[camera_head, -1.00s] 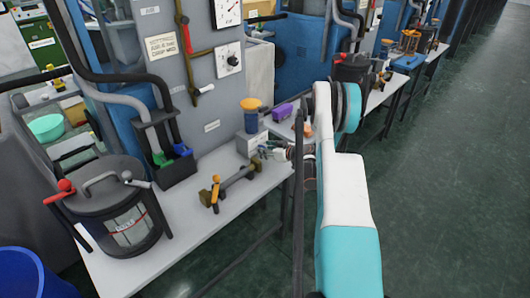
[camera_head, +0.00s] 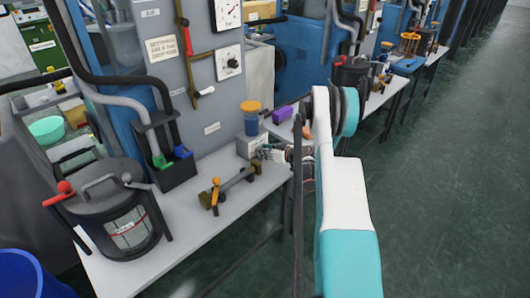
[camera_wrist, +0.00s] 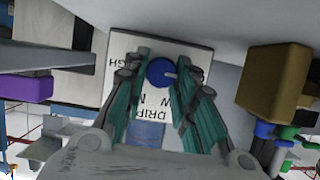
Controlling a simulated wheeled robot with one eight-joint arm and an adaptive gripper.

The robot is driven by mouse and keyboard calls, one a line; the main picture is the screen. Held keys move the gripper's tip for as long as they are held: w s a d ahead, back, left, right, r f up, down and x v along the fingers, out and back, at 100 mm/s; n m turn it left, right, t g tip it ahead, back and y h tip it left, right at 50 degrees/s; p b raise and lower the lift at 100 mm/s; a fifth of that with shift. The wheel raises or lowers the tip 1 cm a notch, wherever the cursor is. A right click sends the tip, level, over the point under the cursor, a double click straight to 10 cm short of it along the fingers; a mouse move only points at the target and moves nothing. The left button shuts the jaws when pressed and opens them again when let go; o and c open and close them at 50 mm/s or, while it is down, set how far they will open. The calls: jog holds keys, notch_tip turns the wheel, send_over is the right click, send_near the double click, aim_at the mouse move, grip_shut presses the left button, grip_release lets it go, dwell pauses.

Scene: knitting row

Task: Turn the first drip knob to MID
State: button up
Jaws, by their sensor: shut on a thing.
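The first drip knob is a round blue knob (camera_wrist: 159,71) on a white lettered plate (camera_wrist: 190,57) in the wrist view. A pale mark on the knob points to the right in that view. In the head view my gripper (camera_head: 268,153) is at the pale drip box (camera_head: 248,146) under an orange-lidded blue jar (camera_head: 250,119); the knob cannot be made out there.
A brass-coloured bar with an orange-topped post (camera_head: 228,189) lies on the grey bench (camera_head: 190,222) close to the box. A dark lidded pot (camera_head: 125,218) stands at the left. A purple block (camera_head: 282,115) is behind the gripper. The green floor on the right is open.

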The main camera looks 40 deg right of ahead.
jog(key=shift+d, duration=0.1)
jog(key=m+y, duration=0.2)
jog(key=shift+d+f+m, duration=0.1)
jog(key=shift+d+m, duration=0.1)
jog(key=shift+m, duration=0.2)
jog(key=m+y, duration=0.2)
jog(key=m, duration=0.1)
jog(key=shift+d+f+t, duration=0.1)
jog(key=shift+d+t, duration=0.05)
jog(key=shift+t, duration=0.15)
jog(key=shift+m, duration=0.3)
jog(key=o, duration=1.1)
